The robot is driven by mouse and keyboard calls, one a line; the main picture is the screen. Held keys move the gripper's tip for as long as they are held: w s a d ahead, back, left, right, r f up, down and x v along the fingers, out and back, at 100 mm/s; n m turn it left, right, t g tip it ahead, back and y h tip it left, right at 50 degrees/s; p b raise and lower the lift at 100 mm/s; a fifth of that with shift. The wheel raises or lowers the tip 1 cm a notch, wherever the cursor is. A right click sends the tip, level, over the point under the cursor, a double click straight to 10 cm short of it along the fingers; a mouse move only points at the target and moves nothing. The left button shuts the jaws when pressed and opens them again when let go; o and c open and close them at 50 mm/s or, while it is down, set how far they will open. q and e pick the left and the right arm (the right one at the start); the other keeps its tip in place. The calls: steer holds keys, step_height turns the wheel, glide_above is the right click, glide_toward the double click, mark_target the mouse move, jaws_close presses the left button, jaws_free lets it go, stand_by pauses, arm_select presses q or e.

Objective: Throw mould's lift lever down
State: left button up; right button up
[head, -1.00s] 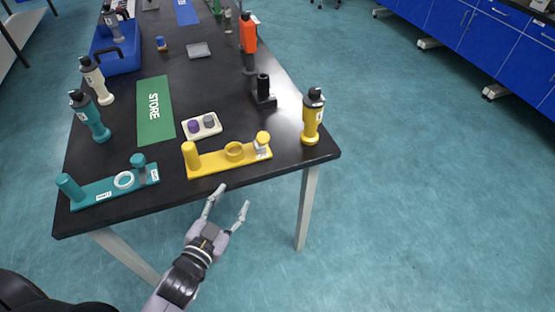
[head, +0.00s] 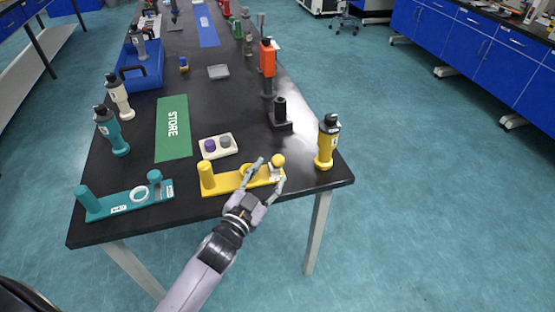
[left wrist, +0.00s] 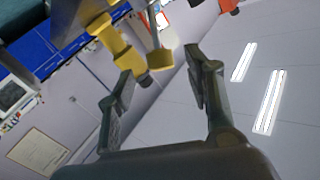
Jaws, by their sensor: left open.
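The yellow fixture (head: 228,184) lies near the table's front edge, with a post at its left, a ring in the middle and a round yellow knob (head: 278,160) at its right end. I take this knob for the lever's end. In the left wrist view the yellow knob (left wrist: 160,59) sits on a short grey stalk. My left gripper (head: 269,171) is open at the fixture's right end, fingers on either side of the knob's area; contact is not clear. In the left wrist view the open fingers (left wrist: 160,75) are empty, the knob just beyond their tips. My right gripper is not in view.
A teal fixture (head: 122,201) lies to the left. A yellow bottle (head: 328,143) stands close on the right.

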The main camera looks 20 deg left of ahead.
mark_target(275, 166)
arm_select(q)
steer(key=w, duration=0.4)
steer(key=w+d, duration=0.1)
steer(key=w, duration=0.1)
steer(key=shift+s, duration=0.1)
steer(key=shift+c, duration=0.2)
jaws_close()
stand_by(0.5)
